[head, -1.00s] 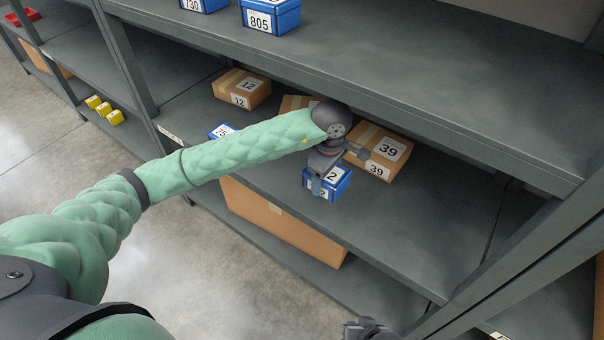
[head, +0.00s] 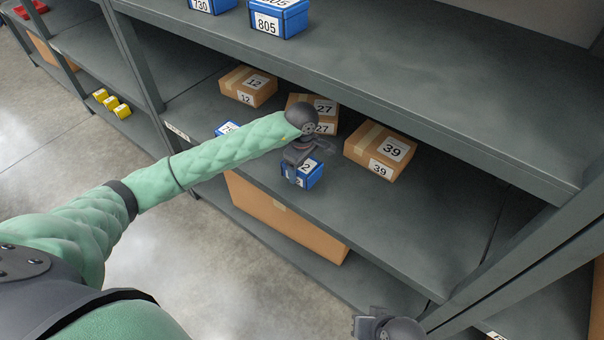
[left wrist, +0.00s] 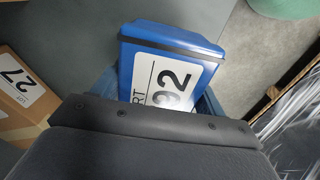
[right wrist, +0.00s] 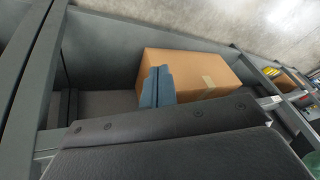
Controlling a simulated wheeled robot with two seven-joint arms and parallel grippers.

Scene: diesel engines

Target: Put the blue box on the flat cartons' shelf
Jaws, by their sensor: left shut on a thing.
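My left gripper (head: 297,170) is shut on a blue box (head: 314,175) with a white label at the front part of the middle shelf (head: 400,225). In the left wrist view the box (left wrist: 175,55) sits between the fingers, its label ending in 92. I cannot tell whether its underside touches the shelf. Flat cartons stand on this shelf: carton 12 (head: 248,86), carton 27 (head: 322,106), partly hidden by my left wrist, and carton 39 (head: 380,152). My right gripper (right wrist: 155,87) is shut and empty; it shows at the bottom of the head view (head: 372,326).
Another blue box (head: 226,128) stands left of my forearm, mostly hidden. Blue boxes 730 (head: 211,5) and 805 (head: 278,18) are on the shelf above. A large carton (head: 285,220) stands on the shelf below. The middle shelf is bare to the right of carton 39.

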